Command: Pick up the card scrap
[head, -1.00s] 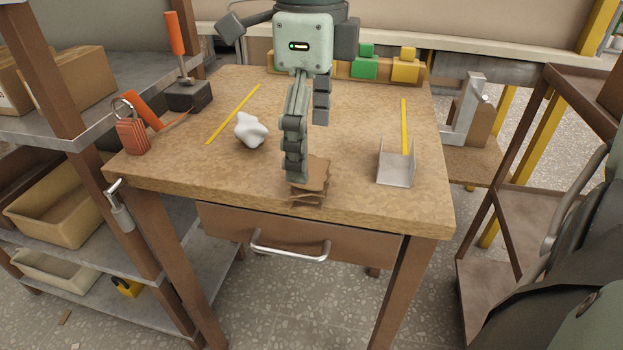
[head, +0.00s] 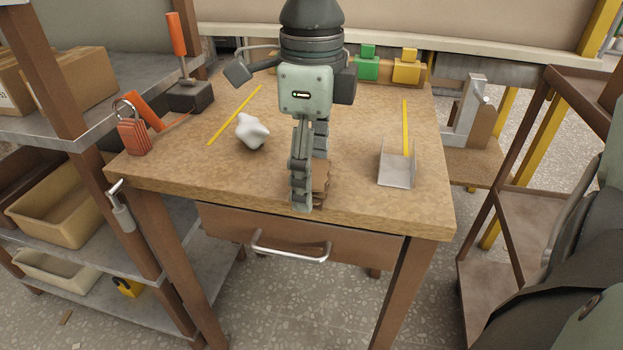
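The card scrap (head: 321,180) is a brown, ragged, layered piece lying near the front edge of the wooden workbench (head: 215,185), above the drawer. My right gripper (head: 310,183) points down at it. One finger is on the near left side of the scrap and hides part of it. The other finger is farther back, at the scrap's far side. The fingers are apart, so the gripper is open around the scrap; I cannot tell whether either touches it. My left gripper is not in view.
A white crumpled lump (head: 252,131) lies left of the gripper and a grey metal bracket (head: 397,168) right of it. An orange padlock (head: 133,136) sits at the left edge. Green (head: 367,66) and yellow (head: 407,70) blocks stand at the back. Shelves (head: 65,135) flank the left.

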